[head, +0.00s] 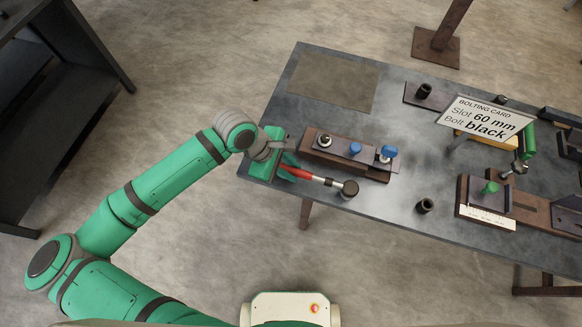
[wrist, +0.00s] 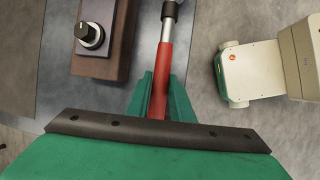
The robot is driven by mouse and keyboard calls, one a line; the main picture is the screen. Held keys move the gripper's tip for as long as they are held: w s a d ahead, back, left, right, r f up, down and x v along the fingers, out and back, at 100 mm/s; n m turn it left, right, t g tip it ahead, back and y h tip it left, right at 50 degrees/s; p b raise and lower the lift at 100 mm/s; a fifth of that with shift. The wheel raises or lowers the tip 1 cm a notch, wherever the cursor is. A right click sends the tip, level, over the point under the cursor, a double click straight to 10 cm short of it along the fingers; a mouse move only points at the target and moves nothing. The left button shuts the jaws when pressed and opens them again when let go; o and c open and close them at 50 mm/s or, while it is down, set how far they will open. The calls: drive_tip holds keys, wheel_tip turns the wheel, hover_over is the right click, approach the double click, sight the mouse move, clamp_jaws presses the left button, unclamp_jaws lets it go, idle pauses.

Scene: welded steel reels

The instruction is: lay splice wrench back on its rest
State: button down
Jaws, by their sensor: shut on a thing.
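The splice wrench (head: 318,179) has a red handle, a bright metal shaft and a dark round head. My gripper (head: 290,168) is shut on its red handle, near the table's left front corner. The head points right, just in front of a brown block. In the wrist view the red handle (wrist: 161,75) runs up between the green fingers (wrist: 158,98), and the shaft continues toward the top edge, where the head is cut off. I cannot tell which thing is the wrench's rest, or whether the wrench touches the table.
The brown block (head: 315,155) carries a silver-and-black knob and two blue-topped pieces. A dark cup-like piece (head: 425,205) stands to the right. A bolting card (head: 486,117) reads slot 60 mm, bolt black. A brown mat (head: 335,80) lies bare at the back left of the table (head: 395,215).

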drive_tip(key=shift+f, duration=0.45)
drive_tip(key=c, duration=1.5)
unclamp_jaws()
drive_tip(key=shift+v, duration=4)
